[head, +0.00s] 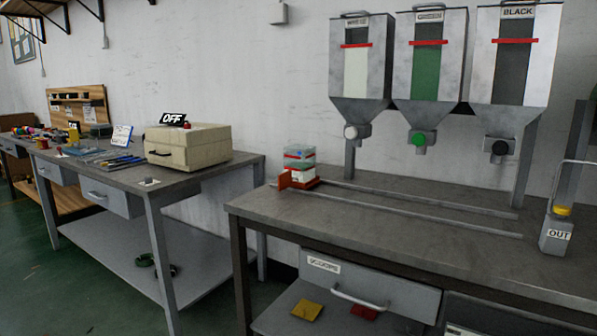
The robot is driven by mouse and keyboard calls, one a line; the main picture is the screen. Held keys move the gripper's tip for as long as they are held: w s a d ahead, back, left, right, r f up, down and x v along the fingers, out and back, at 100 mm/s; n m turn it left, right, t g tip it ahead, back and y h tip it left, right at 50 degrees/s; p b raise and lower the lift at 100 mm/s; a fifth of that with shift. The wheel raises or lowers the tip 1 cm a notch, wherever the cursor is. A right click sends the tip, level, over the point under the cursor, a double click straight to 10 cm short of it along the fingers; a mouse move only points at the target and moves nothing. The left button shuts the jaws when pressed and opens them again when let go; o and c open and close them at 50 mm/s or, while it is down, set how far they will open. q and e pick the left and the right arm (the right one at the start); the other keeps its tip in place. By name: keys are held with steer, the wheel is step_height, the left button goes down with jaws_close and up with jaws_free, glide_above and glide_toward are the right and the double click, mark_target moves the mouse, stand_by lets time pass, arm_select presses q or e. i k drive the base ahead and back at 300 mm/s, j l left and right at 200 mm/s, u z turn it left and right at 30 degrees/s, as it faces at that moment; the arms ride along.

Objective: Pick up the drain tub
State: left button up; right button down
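No thing in the head view is labelled as a drain tub. A small clear tub (299,155) with a greenish rim may be it, but I cannot tell. It stands upright on a red and white carriage (300,177) at the left end of two rails on the right bench. What it holds is too small to make out. Neither of my grippers is in view.
Three hoppers stand over the right bench (400,228); the right one (515,60) is labelled BLACK. A grey OUT box (556,233) stands at the right. Below is a SCOOPS drawer (365,285). A beige box (188,148) under an OFF sign sits on the left bench.

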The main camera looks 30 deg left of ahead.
mark_target(300, 158)
steer(key=i+j+z, duration=0.15)
steer(key=j+z, duration=0.25)
steer(key=j, duration=0.95)
steer(key=j+z, duration=0.35)
steer(key=j, duration=1)
